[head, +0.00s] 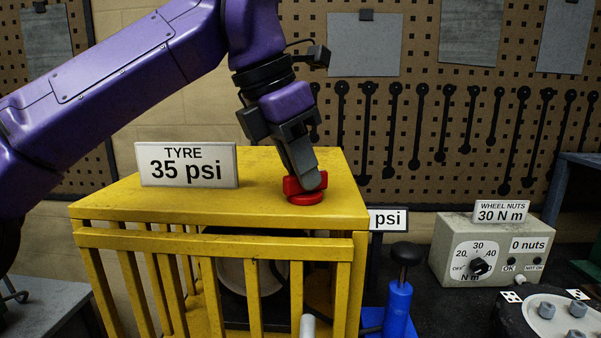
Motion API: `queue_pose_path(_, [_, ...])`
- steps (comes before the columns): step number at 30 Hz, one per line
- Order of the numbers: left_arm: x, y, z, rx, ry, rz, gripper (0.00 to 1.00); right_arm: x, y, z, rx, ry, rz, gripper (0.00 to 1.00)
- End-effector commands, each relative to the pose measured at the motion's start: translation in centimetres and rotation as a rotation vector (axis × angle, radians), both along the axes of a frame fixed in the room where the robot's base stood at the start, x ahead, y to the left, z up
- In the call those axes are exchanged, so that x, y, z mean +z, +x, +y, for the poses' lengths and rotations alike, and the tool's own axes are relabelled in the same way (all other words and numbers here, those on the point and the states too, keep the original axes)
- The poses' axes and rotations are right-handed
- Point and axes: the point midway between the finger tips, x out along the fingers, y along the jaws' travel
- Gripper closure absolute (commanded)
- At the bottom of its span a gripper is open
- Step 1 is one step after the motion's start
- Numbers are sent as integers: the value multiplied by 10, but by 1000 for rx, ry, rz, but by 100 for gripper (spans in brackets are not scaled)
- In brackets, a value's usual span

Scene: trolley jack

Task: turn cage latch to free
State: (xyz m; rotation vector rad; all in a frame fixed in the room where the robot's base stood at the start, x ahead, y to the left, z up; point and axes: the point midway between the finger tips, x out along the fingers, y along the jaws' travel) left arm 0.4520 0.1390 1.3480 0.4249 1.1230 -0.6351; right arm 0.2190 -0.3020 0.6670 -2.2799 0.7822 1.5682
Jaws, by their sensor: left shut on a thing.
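The cage (258,222) is a yellow barred frame with a flat top, at the centre left of the head view. A red latch knob (307,196) sits on its top near the front right corner. My left gripper (308,182) points down onto the knob and is shut on its raised part. The fingers hide some of the knob, and I cannot tell which way the latch is turned. A dark round thing with a pale centre (236,275) shows partly behind the bars. My right gripper is not in view.
A "TYRE 35 psi" sign (187,165) stands on the cage top. To the right are a blue pump-like cylinder (398,305), a grey "WHEEL NUTS" box (490,250) with a dial, and a wheel hub with nuts (555,315). Spanners hang on the pegboard behind.

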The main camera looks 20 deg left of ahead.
Motion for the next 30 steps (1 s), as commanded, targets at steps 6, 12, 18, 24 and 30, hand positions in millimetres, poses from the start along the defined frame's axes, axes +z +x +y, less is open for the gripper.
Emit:
queue_pose_path(6, [-2,-1,-2,203,2,-1,100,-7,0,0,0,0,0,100])
queue_pose_path(12, [-1,-2,-3,395,2,-1,100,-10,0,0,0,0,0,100])
queue_pose_path(18, [-1,-2,-4,584,3,0,100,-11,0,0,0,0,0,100])
queue_pose_path(24, [0,-2,-5,753,1,1,100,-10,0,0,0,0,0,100])
queue_pose_path(30, [0,-2,-6,885,1,1,100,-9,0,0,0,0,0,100])
